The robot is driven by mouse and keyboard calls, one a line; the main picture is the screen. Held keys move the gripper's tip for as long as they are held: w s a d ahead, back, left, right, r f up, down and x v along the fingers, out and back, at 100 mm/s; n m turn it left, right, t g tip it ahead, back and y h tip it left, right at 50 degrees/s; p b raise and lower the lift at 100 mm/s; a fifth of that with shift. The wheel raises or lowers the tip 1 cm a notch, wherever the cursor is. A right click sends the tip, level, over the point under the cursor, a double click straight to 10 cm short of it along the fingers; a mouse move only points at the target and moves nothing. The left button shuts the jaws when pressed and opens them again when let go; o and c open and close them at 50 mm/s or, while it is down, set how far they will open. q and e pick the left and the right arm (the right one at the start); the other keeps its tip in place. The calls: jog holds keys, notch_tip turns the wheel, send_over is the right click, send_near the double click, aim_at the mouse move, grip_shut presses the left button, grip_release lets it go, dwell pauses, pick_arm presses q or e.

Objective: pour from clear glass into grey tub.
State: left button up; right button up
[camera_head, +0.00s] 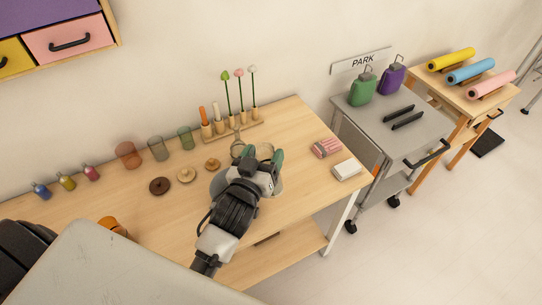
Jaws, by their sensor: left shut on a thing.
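My left gripper (264,168) reaches over the table from the bottom of the view. It is shut on a see-through glass, apparently the clear glass (239,150), whose pale rim shows just beyond the fingers. Most of the glass is hidden by the gripper, so I cannot tell its tilt or what is in it. A round grey thing, apparently the grey tub (217,184), shows at the left edge of my gripper, mostly covered by it. I cannot see into the tub. My right gripper is not in view.
Red (129,155), grey (158,149) and green (185,138) tinted glasses stand at the back of the wooden table (290,195). A peg rack (232,132) stands behind my gripper. A pink pack (326,149) and white block (347,170) lie right. Small bottles (67,181) stand left.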

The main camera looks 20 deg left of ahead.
pick_arm(q)
jog(key=shift+a+r+n, duration=0.15)
jog(key=shift+a+n, duration=0.35)
jog(key=shift+a, duration=0.1)
jog(key=shift+a+n, duration=0.2)
jog(key=shift+n, duration=0.1)
jog(key=n+b, duration=0.1)
jog(key=f+n+b, duration=0.1)
jog(key=shift+d+n, duration=0.1)
jog(key=shift+n, duration=0.3)
jog(key=shift+f+n+b, duration=0.55)
jog(key=shift+n+b, duration=0.35)
jog(key=shift+b, duration=0.15)
notch_tip(320, 180, down, 3)
jog(key=n+b, duration=0.3)
jog(key=b, duration=0.1)
jog(key=shift+r+n, duration=0.2)
jog(key=shift+n, duration=0.2)
jog(key=shift+a+f+n, duration=0.15)
jog(key=shift+a+n, duration=0.05)
jog(key=shift+n, duration=0.1)
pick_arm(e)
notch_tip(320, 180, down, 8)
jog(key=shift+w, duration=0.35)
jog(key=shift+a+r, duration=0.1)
pick_arm(q)
jog(key=shift+f, duration=0.15)
jog(key=shift+a+f+n, duration=0.1)
jog(key=shift+f+n, duration=0.2)
jog(key=shift+n, duration=0.2)
